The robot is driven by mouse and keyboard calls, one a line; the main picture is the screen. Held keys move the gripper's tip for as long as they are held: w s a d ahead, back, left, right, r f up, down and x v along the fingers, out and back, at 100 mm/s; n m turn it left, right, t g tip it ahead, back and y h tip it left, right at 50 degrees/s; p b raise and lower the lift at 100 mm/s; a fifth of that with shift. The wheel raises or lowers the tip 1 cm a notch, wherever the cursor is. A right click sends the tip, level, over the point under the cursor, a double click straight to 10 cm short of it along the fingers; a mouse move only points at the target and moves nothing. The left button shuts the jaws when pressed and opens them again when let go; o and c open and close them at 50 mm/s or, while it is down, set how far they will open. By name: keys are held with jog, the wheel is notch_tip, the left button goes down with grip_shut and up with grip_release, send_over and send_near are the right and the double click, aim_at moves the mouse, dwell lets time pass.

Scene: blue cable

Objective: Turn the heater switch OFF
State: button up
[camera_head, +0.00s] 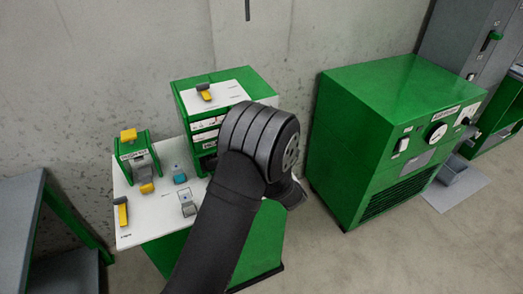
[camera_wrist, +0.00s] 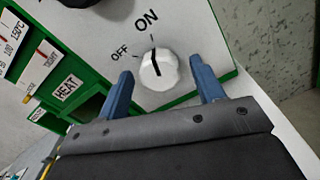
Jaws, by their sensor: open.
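The white round switch knob (camera_wrist: 158,70) sits on a white panel (camera_wrist: 190,25) in the wrist view, with OFF printed at its upper left and ON above it. The knob's dark pointer line stands nearly upright, towards ON. A HEAT label (camera_wrist: 66,93) is on the green part at the left. My gripper (camera_wrist: 161,66) is open, with one blue finger on each side of the knob; I cannot tell whether either finger touches it. In the head view my dark arm hides the gripper and the knob.
In the head view, a green cabinet (camera_head: 262,88) stands behind my arm on a white-topped bench (camera_head: 131,232) with several yellow-handled items. A large green machine (camera_head: 385,85) with a dial stands at the right. Bare floor (camera_head: 330,265) lies in front of it.

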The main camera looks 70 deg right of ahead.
jog(key=shift+w+d, duration=0.2)
jog(key=shift+w, duration=0.05)
jog(key=c, duration=1)
jog(key=n, duration=1.1)
jog(key=shift+n, duration=0.4)
